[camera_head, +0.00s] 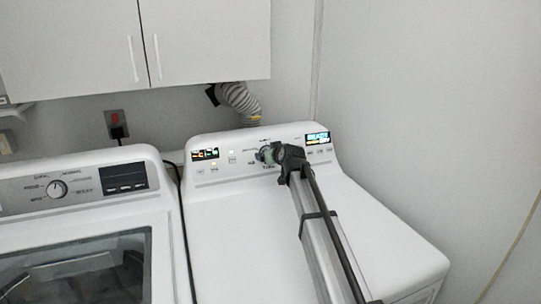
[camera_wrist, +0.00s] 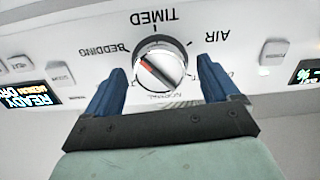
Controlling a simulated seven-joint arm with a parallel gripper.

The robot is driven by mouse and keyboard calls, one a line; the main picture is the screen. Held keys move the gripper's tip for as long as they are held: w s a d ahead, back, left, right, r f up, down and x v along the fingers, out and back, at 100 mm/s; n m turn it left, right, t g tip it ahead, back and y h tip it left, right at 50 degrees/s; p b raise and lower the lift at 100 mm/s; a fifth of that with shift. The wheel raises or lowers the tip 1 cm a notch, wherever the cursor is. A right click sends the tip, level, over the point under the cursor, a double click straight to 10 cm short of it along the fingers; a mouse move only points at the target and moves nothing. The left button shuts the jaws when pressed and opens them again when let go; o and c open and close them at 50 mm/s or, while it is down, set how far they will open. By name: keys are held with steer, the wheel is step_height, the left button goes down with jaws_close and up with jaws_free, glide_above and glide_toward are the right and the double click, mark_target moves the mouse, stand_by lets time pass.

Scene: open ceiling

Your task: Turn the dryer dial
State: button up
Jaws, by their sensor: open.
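The dryer (camera_head: 240,225) is the white machine on the right in the head view. Its dial is hidden there behind my gripper (camera_head: 267,154), which is at the control panel. In the wrist view the picture is upside down. The dial (camera_wrist: 160,68) is a round silver knob with a red mark on its pointer bar, with TIMED, BEDDING, AIR and NORMAL printed around it. My gripper (camera_wrist: 160,88) is open, with one blue finger on each side of the dial. Gaps show between the fingers and the knob; I cannot tell how far the tips are from the panel.
A washer (camera_head: 85,240) with its own dial (camera_head: 57,188) stands left of the dryer. Lit displays (camera_head: 317,138) and small buttons (camera_wrist: 273,52) flank the dryer dial. Cabinets (camera_head: 200,45) hang above, a duct hose (camera_head: 241,100) rises behind, and a wall is at right.

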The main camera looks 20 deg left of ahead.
steer(key=c, duration=1.1)
steer(key=shift+o, duration=0.2)
steer(key=shift+m, duration=3.6)
steer(key=o, duration=1.1)
steer(key=shift+c, duration=0.2)
